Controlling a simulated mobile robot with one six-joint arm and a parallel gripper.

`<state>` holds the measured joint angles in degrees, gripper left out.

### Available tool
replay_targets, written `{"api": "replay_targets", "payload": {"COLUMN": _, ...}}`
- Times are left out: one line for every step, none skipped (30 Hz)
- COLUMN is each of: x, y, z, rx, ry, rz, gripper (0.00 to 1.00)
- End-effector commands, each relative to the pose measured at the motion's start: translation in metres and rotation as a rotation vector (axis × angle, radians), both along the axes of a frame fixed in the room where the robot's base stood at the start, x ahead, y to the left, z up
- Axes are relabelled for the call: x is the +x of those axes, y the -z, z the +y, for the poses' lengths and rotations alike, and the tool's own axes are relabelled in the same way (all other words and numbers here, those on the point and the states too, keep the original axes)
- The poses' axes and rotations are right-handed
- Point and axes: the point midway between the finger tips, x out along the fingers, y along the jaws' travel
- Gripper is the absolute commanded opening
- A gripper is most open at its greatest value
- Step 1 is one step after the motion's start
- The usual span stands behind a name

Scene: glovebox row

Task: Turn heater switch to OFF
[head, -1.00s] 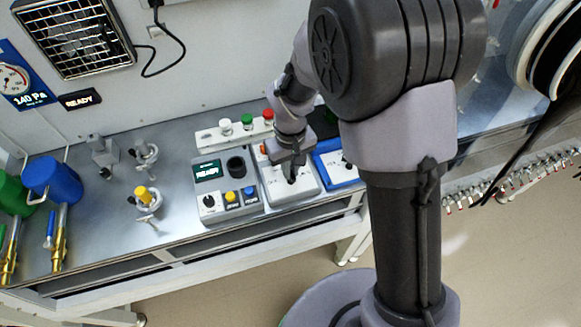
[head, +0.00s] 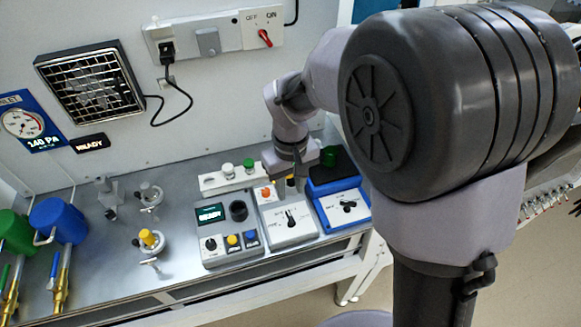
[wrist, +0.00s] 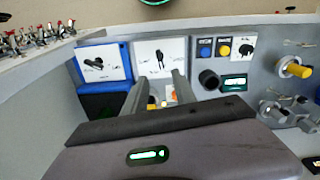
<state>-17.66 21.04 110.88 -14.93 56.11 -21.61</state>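A light grey box (head: 273,236) on the bench carries a black rotary knob (head: 290,217) with a printed dial. An orange button (head: 266,193) sits behind the knob. The box's lettering is too small to read, so I cannot confirm that it is the heater switch. The same knob shows in the wrist view (wrist: 160,60), with its pointer roughly along the picture's vertical. My gripper (head: 289,184) hovers over the rear of this box, apart from the knob. In the wrist view its two fingers (wrist: 160,82) are spread with nothing between them.
A blue box (head: 328,217) with a black knob stands right of the grey box. A READY panel (head: 213,243) with knob and buttons stands left. A wall panel (head: 226,36) has a red lever (head: 265,38) marked OFF and ON. White and green buttons (head: 248,164) stand behind.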

Motion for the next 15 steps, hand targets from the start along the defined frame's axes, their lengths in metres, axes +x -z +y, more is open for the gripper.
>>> {"api": "replay_targets", "payload": {"x": 0.001, "y": -0.018, "z": 0.0, "rx": 0.002, "ry": 0.0, "rz": -0.004, "gripper": 0.33}}
{"api": "replay_targets", "payload": {"x": 0.001, "y": -0.025, "z": 0.0, "rx": 0.001, "ry": 0.0, "rz": -0.003, "gripper": 0.33}}
{"api": "replay_targets", "payload": {"x": 0.0, "y": -0.033, "z": 0.0, "rx": 0.001, "ry": 0.0, "rz": -0.002, "gripper": 0.33}}
{"api": "replay_targets", "payload": {"x": 0.0, "y": -0.038, "z": 0.0, "rx": 0.0, "ry": 0.0, "rz": -0.002, "gripper": 0.33}}
{"api": "replay_targets", "payload": {"x": 0.0, "y": -0.043, "z": 0.0, "rx": 0.001, "ry": 0.0, "rz": -0.002, "gripper": 0.33}}
{"api": "replay_targets", "payload": {"x": 0.0, "y": -0.047, "z": 0.0, "rx": 0.0, "ry": 0.0, "rz": -0.001, "gripper": 0.33}}
{"api": "replay_targets", "payload": {"x": 0.0, "y": -0.05, "z": 0.0, "rx": 0.0, "ry": -0.001, "rz": -0.001, "gripper": 0.33}}
{"api": "replay_targets", "payload": {"x": 0.0, "y": -0.052, "z": 0.0, "rx": 0.0, "ry": -0.001, "rz": 0.0, "gripper": 0.33}}
{"api": "replay_targets", "payload": {"x": 0.0, "y": -0.053, "z": 0.0, "rx": 0.001, "ry": 0.0, "rz": 0.0, "gripper": 0.33}}
{"api": "replay_targets", "payload": {"x": 0.0, "y": -0.054, "z": 0.0, "rx": 0.0, "ry": 0.0, "rz": 0.001, "gripper": 0.33}}
{"api": "replay_targets", "payload": {"x": 0.0, "y": -0.054, "z": 0.0, "rx": 0.0, "ry": 0.0, "rz": 0.001, "gripper": 0.33}}
{"api": "replay_targets", "payload": {"x": 0.0, "y": -0.054, "z": 0.0, "rx": 0.0, "ry": 0.0, "rz": 0.001, "gripper": 0.33}}
{"api": "replay_targets", "payload": {"x": 0.0, "y": -0.054, "z": 0.0, "rx": 0.0, "ry": 0.0, "rz": 0.001, "gripper": 0.33}}
{"api": "replay_targets", "payload": {"x": 0.0, "y": -0.054, "z": 0.0, "rx": 0.0, "ry": 0.0, "rz": 0.001, "gripper": 0.33}}
{"api": "replay_targets", "payload": {"x": 0.0, "y": -0.053, "z": 0.0, "rx": 0.0, "ry": 0.0, "rz": 0.001, "gripper": 0.33}}
